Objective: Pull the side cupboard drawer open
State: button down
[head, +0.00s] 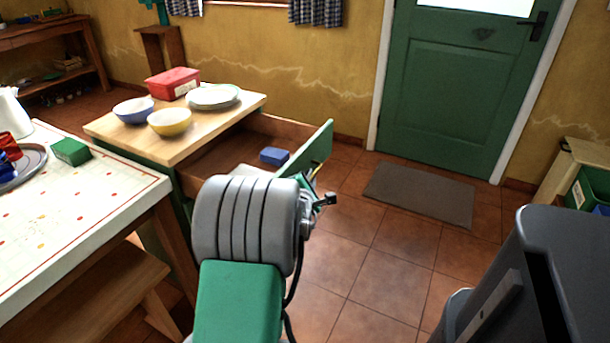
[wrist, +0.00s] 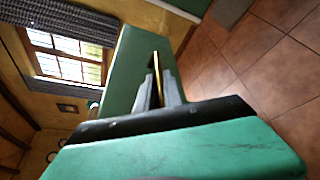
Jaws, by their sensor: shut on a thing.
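The side cupboard (head: 185,140) has a light wooden top and stands against the yellow wall. Its drawer (head: 222,158) is pulled well out, with the wooden inside showing and a blue block (head: 274,156) in it. The green drawer front (head: 320,150) faces right; it also shows in the wrist view (wrist: 128,68). My gripper (wrist: 158,88) is shut on the thin brass handle (wrist: 156,66) of the drawer front. In the head view my arm hides most of the gripper and part of the drawer.
A red box (head: 172,83), two bowls (head: 168,122) and plates (head: 213,96) stand on the cupboard. A table (head: 70,215) with a bench (head: 90,290) is at left. The tiled floor right of the drawer is open, up to a mat (head: 420,193) by the green door (head: 450,90).

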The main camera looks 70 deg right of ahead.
jog(key=shift+s+a+f, duration=0.1)
jog(key=shift+s+f, duration=0.1)
jog(key=c, duration=1.8)
grip_release()
jog(key=shift+o, duration=0.2)
jog(key=shift+r, duration=0.1)
jog(key=p+v, duration=0.1)
jog(key=v, duration=0.6)
jog(key=shift+a+p, duration=0.35)
jog(key=shift+p, duration=0.05)
jog(key=shift+s, duration=0.15)
